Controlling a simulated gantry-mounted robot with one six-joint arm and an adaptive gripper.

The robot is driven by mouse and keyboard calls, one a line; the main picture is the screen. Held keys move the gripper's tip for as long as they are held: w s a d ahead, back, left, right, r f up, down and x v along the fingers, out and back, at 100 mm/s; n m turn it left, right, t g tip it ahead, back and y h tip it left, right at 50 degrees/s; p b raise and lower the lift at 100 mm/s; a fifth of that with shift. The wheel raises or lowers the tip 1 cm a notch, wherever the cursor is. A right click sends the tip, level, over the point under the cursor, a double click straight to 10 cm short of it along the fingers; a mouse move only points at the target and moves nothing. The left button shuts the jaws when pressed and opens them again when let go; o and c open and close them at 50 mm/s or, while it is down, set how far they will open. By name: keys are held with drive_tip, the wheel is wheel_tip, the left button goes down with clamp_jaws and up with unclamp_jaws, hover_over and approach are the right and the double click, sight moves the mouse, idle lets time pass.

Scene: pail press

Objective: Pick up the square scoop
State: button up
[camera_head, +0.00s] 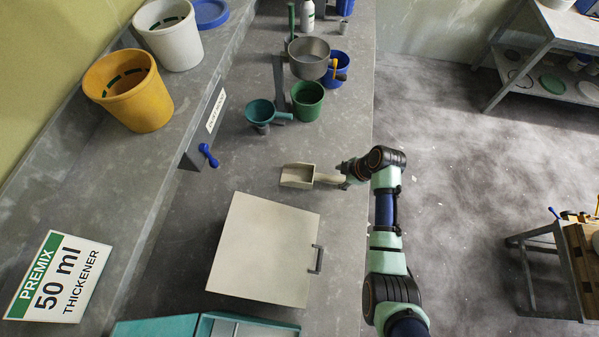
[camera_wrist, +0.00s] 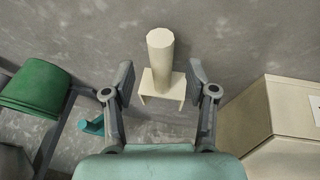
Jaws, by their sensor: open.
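The beige square scoop (camera_head: 298,176) lies on the grey bench, its open box to the left and its handle pointing right toward my gripper (camera_head: 346,176). In the wrist view the round scoop handle (camera_wrist: 160,52) shows between my gripper's two fingers (camera_wrist: 160,74), with a gap on each side. The gripper is open and holds nothing. In the head view the fingers are small and partly merge with the handle end, so I cannot tell whether they touch it.
A beige lidded box (camera_head: 262,245) stands in front of the scoop. A green pail (camera_head: 307,102), a teal funnel (camera_head: 260,112) and a metal pan (camera_head: 309,58) stand behind. A yellow pail (camera_head: 130,92) stands on the left ledge. Bare bench lies left of the scoop.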

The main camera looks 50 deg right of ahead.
sight(335, 178)
drive_tip(key=x, duration=0.4)
drive_tip(key=shift+w+a+b, duration=0.15)
drive_tip(key=shift+w+b, duration=0.05)
drive_tip(key=shift+b, duration=0.1)
clamp_jaws()
drive_tip(key=shift+r, duration=0.1)
wheel_tip(335, 178, up, 20)
drive_tip(key=p, duration=0.2)
drive_tip(key=shift+p, duration=0.3)
